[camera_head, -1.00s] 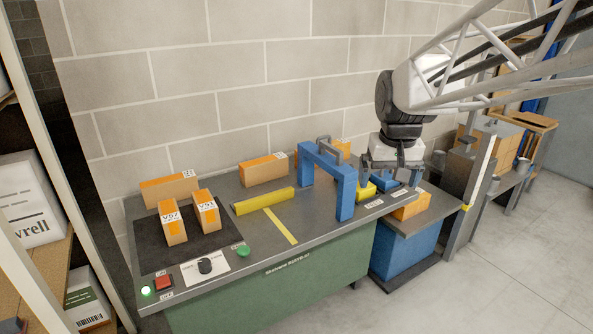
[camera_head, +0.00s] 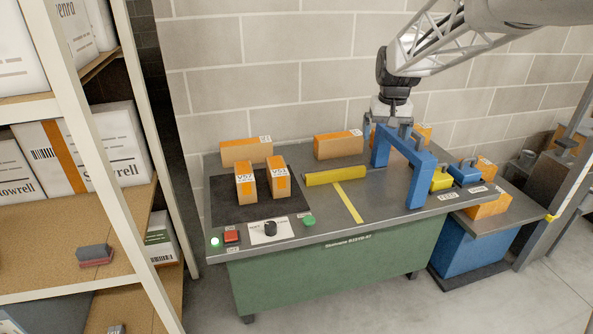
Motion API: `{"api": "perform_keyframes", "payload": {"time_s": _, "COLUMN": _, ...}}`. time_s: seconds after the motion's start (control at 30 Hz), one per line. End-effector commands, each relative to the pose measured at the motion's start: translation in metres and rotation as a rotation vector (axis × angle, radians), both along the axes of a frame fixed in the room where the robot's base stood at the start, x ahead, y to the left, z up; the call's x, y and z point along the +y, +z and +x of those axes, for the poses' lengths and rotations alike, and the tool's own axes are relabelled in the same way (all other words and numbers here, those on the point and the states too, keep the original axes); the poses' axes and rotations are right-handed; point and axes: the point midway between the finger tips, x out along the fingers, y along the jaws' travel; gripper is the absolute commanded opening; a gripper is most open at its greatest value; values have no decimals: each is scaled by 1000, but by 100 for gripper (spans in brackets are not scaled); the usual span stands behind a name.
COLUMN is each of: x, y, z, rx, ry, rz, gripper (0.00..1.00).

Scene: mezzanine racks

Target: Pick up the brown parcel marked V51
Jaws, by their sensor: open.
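Two small brown parcels with orange tape stand upright on the black mat (camera_head: 222,208) at the left of the bench. The right one (camera_head: 278,180) has a label that seems to read V51. The left one (camera_head: 246,186) has a similar label, perhaps V57; the print is too small to be sure. My gripper (camera_head: 395,126) is to the right, at the top of the blue arch, far from both parcels. It is open and I see nothing in it; its fingertips are partly hidden by the arch.
The blue arch (camera_head: 423,180) and yellow bar (camera_head: 335,176) stand between my gripper and the mat. Brown boxes lie along the wall, at the back left (camera_head: 246,153) and back middle (camera_head: 338,147). Yellow (camera_head: 441,180) and blue (camera_head: 465,174) blocks are right. A shelf rack (camera_head: 110,150) is left.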

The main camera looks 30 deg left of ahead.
Motion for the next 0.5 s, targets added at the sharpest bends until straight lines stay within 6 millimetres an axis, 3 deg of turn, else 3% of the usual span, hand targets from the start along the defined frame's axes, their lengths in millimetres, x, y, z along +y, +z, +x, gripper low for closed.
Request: {"api": "perform_keyframes", "payload": {"time_s": 0.5, "x": 137, "y": -59, "z": 49, "rx": 30, "ry": 111, "rz": -16, "gripper": 100}}
